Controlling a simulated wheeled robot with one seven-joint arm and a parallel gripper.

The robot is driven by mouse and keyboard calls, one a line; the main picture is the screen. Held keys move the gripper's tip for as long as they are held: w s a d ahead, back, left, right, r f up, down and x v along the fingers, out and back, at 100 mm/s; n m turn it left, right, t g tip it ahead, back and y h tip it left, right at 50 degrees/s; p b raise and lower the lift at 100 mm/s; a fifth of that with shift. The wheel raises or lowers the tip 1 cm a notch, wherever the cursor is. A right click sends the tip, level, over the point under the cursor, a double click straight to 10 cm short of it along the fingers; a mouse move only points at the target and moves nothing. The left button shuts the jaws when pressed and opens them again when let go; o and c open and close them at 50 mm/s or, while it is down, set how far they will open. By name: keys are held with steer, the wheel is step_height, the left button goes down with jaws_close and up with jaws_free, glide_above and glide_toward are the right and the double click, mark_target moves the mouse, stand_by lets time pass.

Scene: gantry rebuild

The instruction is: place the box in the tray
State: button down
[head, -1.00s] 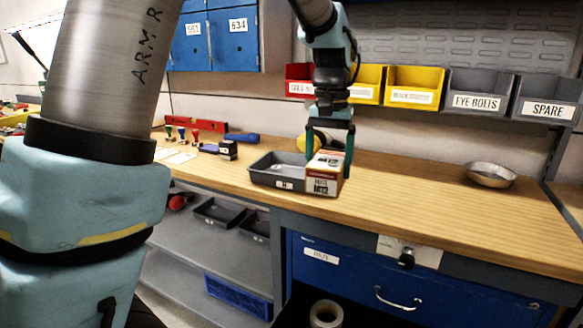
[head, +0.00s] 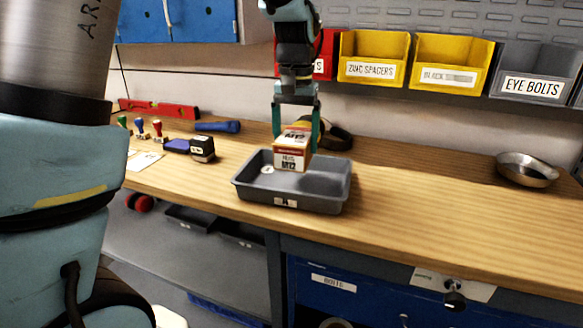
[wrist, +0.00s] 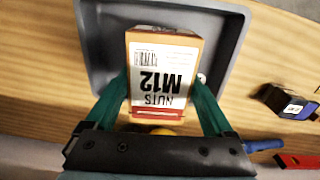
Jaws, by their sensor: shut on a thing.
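The box (head: 293,150) is orange and white, labelled M12 nuts. My gripper (head: 297,128) is shut on it and holds it upright over the left-middle part of the tray. The grey tray (head: 318,203) stands on the wooden bench with a small label on its front. In the wrist view the box (wrist: 160,75) sits between the two green fingers (wrist: 163,98), with the tray (wrist: 238,40) behind it. Whether the box's bottom touches the tray floor cannot be told. A small pale round thing (head: 267,169) lies in the tray, left of the box.
On the bench (head: 430,210), stamps (head: 157,128), an ink pad and a small black box (head: 202,148) stand left of the tray. A dark round object (head: 337,138) lies behind it. A metal bowl (head: 527,169) is at right. Bins (head: 373,60) hang above.

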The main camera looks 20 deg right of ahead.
mark_target(295, 135)
steer(key=shift+f+p, duration=0.55)
steer(key=shift+f, duration=2.85)
steer(key=shift+f, duration=0.1)
jaws_free()
steer(key=shift+f, duration=0.1)
step_height(295, 135, up, 12)
steer(key=shift+r+b, duration=0.2)
steer(key=shift+b, duration=0.65)
steer(key=w+a+f+n, duration=0.15)
steer(key=a+f, duration=0.25)
steer(key=a, duration=0.5)
steer(key=w+a+f+n, duration=0.1)
steer(key=a+f+n, duration=0.15)
steer(key=a, duration=0.65)
steer(key=s+a+f+n, duration=0.1)
steer(key=s+a+f, duration=0.2)
steer(key=a, duration=0.3)
steer(key=s+a+f+n+t, duration=0.1)
steer(key=s+a+f, duration=0.1)
steer(key=a, duration=0.5)
steer(key=shift+s+f+t, duration=0.3)
steer(key=shift+s+f, duration=0.1)
steer(key=shift+f, duration=0.25)
